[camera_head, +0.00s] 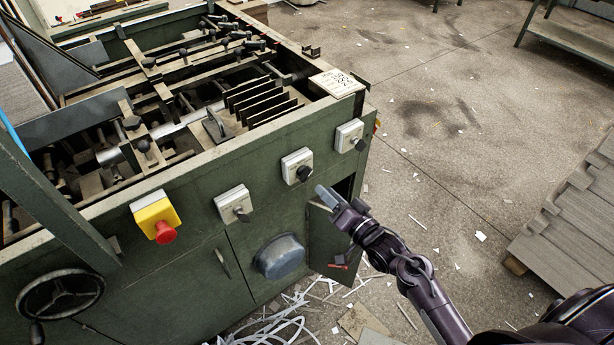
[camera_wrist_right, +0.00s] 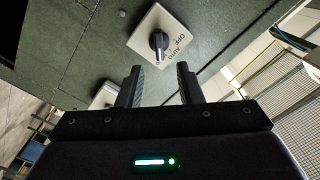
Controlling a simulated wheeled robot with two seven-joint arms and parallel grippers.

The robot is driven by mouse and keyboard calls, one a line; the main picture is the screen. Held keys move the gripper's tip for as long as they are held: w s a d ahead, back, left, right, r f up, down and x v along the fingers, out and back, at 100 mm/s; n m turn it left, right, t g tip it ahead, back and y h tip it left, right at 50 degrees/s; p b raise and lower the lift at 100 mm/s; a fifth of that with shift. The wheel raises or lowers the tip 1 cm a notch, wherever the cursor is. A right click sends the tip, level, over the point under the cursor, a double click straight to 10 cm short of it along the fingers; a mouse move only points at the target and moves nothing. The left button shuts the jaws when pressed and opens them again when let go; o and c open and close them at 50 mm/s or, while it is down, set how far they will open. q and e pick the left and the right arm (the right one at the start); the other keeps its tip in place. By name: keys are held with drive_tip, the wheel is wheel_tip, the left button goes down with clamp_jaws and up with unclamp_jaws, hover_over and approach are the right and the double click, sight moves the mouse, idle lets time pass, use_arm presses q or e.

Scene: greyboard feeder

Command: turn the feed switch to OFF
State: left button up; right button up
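Three switches on white plates are on the green machine's side: a near one (camera_head: 233,204), a middle one (camera_head: 297,166) and a far one (camera_head: 349,136), each with a dark knob. I cannot read which is the feed switch. My right gripper (camera_head: 326,194) is just right of and below the middle switch, apart from it. In the right wrist view, a plate (camera_wrist_right: 143,35) marked OFF and AUTO has a black knob (camera_wrist_right: 158,44) just ahead of the fingers. My right gripper's fingers (camera_wrist_right: 159,75) are apart with nothing between them. My left gripper is out of view.
A yellow box with a red button (camera_head: 165,232) and a handwheel (camera_head: 60,295) are on the machine at left. A small door (camera_head: 325,238) stands open below my right gripper, beside a grey bowl-like part (camera_head: 279,258). Grey boards (camera_head: 575,210) are stacked at right.

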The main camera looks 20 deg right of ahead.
sight(309, 175)
drive_tip(key=x, duration=0.6)
drive_tip(key=shift+w+p, duration=0.2)
drive_tip(key=shift+p, duration=0.1)
drive_tip(key=shift+a, duration=0.1)
clamp_jaws()
